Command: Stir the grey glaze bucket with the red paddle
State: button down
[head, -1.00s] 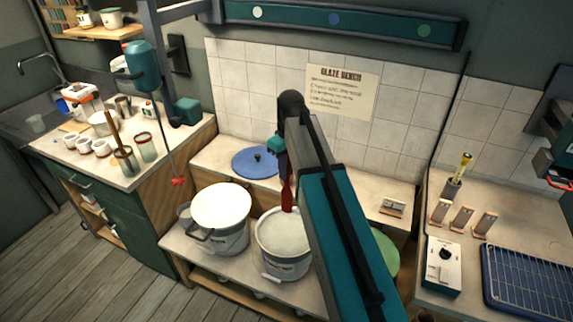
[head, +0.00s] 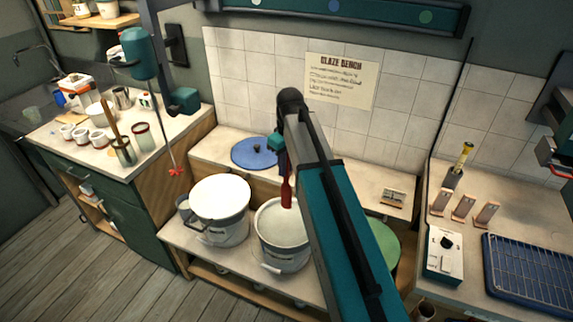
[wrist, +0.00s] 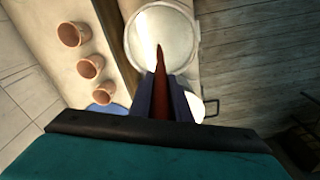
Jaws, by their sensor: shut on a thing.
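My gripper (wrist: 161,88) is shut on the red paddle (wrist: 160,65), which points away from me between the dark fingers. In the head view the paddle (head: 287,192) hangs roughly upright over the bucket on the right. This bucket (head: 285,262) is pale with a whitish-grey filling and stands on the low bench. It also shows at the top of the wrist view (wrist: 188,40), with the paddle tip over its opening. I cannot tell whether the tip is in the glaze. My arm hides part of the bucket's right side.
A second bucket (head: 225,232) with a white top stands close at left. A blue lid (head: 254,153) lies on the ledge behind. Several terracotta cups (wrist: 90,66) stand along the ledge. A green round thing (head: 385,245) is right of my arm. A wire rack (head: 530,270) lies far right.

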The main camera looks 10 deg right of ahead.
aim_at(285, 201)
jog(key=shift+f+b, duration=3.7)
jog(key=shift+f, duration=4.8)
jog(key=shift+s+a, duration=0.1)
